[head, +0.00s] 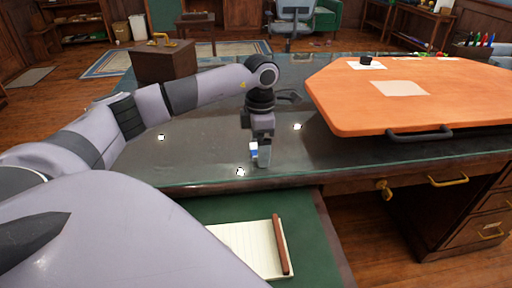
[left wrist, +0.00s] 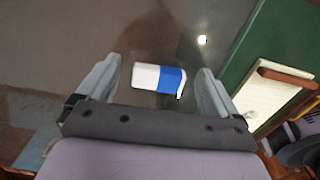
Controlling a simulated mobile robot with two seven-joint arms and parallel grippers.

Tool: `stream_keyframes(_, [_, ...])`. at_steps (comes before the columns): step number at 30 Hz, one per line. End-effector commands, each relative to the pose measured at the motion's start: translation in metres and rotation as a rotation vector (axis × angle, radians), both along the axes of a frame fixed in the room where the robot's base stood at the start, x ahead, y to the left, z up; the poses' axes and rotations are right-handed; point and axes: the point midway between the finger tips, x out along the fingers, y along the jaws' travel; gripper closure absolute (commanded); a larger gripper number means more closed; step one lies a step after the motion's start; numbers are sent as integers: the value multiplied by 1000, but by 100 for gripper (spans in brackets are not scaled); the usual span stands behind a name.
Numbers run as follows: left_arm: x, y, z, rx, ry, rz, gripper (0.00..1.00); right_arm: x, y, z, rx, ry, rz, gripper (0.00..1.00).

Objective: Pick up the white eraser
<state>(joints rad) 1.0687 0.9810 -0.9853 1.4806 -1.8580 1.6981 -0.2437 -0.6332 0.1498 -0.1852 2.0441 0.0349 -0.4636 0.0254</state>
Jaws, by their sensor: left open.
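The white eraser (left wrist: 146,76) has a blue sleeve and lies on the dark glossy desk top. In the left wrist view it sits between the two fingers of my left gripper (left wrist: 160,85), with clear gaps on both sides. In the head view my left gripper (head: 261,155) points down near the desk's front edge. The eraser's blue and white show (head: 254,150) there, partly hidden by the finger. My left gripper is open and holds nothing. Whether the fingers touch the desk I cannot tell. My right gripper is not in view.
An orange board (head: 350,100) with a black handle lies on the desk at the right. A notepad (head: 240,246) with a brown pen (head: 280,245) lies on a green surface in front of the desk. A wooden box (head: 165,62) stands at the back left. The desk around the eraser is clear.

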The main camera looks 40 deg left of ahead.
Motion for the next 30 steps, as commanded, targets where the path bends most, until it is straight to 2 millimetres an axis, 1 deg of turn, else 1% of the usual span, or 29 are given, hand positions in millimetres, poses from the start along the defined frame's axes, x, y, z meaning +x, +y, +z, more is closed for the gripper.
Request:
stream_keyframes(5, [0,0,0,0,0,-1,6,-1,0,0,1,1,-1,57])
stream_keyframes(6, [0,0,0,0,0,-1,19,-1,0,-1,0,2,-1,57])
stream_keyframes(8, [0,0,0,0,0,-1,39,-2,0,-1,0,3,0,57])
stream_keyframes(9, [0,0,0,0,0,-1,52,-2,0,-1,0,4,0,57])
stream_keyframes(10, [0,0,0,0,0,-1,62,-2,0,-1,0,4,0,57])
stream_keyframes(11, [0,0,0,0,0,-1,66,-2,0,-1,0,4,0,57])
stream_keyframes(19, [0,0,1,-1,-1,-1,67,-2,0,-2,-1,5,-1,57])
stream_keyframes(23, [0,0,7,0,-2,-1,67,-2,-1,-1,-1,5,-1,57])
stream_keyframes(26, [1,0,16,-1,-3,0,67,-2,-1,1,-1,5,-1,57])
stream_keyframes(29, [1,0,33,-1,-5,-1,67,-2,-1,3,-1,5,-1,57])
stream_keyframes(30, [1,-1,42,-1,-5,-1,67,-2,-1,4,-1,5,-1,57])
